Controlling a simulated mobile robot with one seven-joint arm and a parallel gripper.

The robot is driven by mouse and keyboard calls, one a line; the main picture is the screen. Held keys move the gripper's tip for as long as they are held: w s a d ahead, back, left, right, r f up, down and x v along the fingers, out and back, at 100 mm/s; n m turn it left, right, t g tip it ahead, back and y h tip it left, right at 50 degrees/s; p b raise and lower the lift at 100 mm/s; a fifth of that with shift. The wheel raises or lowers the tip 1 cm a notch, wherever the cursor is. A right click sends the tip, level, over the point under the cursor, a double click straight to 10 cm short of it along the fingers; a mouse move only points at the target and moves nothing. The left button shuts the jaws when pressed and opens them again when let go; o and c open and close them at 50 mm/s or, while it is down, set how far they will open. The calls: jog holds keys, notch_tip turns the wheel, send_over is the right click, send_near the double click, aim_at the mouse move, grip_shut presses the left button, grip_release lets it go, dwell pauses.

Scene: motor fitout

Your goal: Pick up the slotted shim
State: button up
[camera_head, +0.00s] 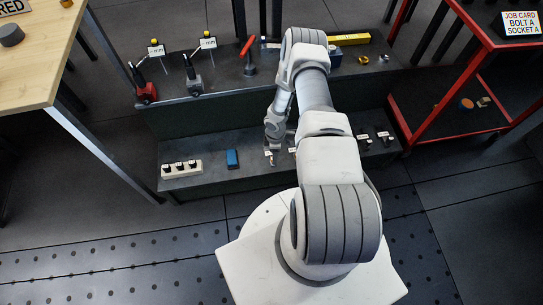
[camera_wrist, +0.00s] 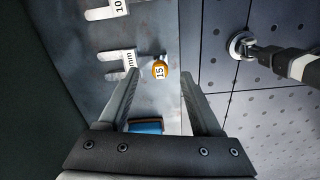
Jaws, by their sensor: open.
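In the wrist view, my gripper (camera_wrist: 160,82) is open, with its two fingers pointing at the lower shelf. A small round orange-gold piece (camera_wrist: 160,70) marked 15 shows between the fingertips, with nothing gripped. Beyond the left fingertip lie two pale tongue-shaped pieces, one marked mm (camera_wrist: 117,61) and one marked 10 (camera_wrist: 103,13). I cannot tell for sure which of these is the slotted shim. In the head view, my gripper (camera_head: 275,132) is low over the shelf, near small pieces partly hidden by my arm.
A blue block (camera_head: 232,159), also in the wrist view (camera_wrist: 147,126), lies on the lower shelf (camera_head: 210,178) beside a pale strip with black knobs (camera_head: 181,169). Small dark parts (camera_head: 384,137) lie right of my arm. The upper shelf (camera_head: 225,82) holds levers. A red-framed rack (camera_head: 440,108) stands right.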

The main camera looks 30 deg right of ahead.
jog(key=f, duration=0.2)
jog(key=f+b, duration=0.1)
jog(key=shift+w+a+f, duration=0.1)
jog(key=shift+a+f, duration=0.1)
jog(key=shift+f, duration=0.2)
grip_shut()
jog(key=shift+w, duration=0.1)
dwell(1.0)
